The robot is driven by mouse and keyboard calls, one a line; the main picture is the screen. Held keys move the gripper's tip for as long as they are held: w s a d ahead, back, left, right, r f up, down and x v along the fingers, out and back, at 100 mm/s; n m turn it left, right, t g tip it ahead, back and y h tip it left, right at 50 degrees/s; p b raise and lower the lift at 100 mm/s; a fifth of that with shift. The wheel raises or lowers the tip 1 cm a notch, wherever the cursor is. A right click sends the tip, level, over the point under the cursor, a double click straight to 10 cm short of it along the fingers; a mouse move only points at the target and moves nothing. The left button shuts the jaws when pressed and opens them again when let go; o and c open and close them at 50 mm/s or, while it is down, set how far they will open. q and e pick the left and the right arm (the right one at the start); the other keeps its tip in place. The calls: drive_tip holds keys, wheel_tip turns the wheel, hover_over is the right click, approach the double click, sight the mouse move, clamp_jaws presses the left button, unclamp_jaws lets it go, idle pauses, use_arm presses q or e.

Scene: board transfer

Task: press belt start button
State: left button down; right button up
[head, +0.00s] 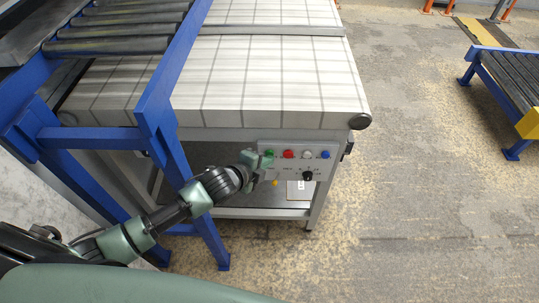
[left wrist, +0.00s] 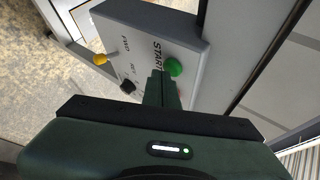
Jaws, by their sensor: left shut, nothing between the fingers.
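The green start button (head: 269,153) is at the left end of the grey control panel (head: 297,176) on the front of the belt frame. In the left wrist view the green button (left wrist: 174,67) sits beside the word START on the panel. My left gripper (head: 262,160) is shut and empty, with its tips right at the green button. In the left wrist view the shut fingers (left wrist: 161,82) overlap the button's lower left edge; I cannot tell whether they touch it. My right gripper is not in view.
The panel also has a red button (head: 288,154), a white button (head: 307,154), a blue button (head: 325,154) and a black knob (head: 307,176). The belt (head: 270,75) lies above. A blue roller frame (head: 170,90) stands left. Bare floor (head: 430,180) is at right.

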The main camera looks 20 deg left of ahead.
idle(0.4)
use_arm(q)
drive_tip(key=shift+s+d+p, duration=0.2)
drive_tip(key=shift+s+p, duration=0.35)
drive_tip(key=shift+s, duration=0.2)
drive_tip(key=s+p, duration=0.1)
drive_tip(key=s, duration=0.1)
drive_tip(key=s+d+p, duration=0.1)
drive_tip(key=s, duration=0.2)
drive_tip(key=shift+d, duration=0.2)
drive_tip(key=shift+w, duration=0.1)
idle(0.5)
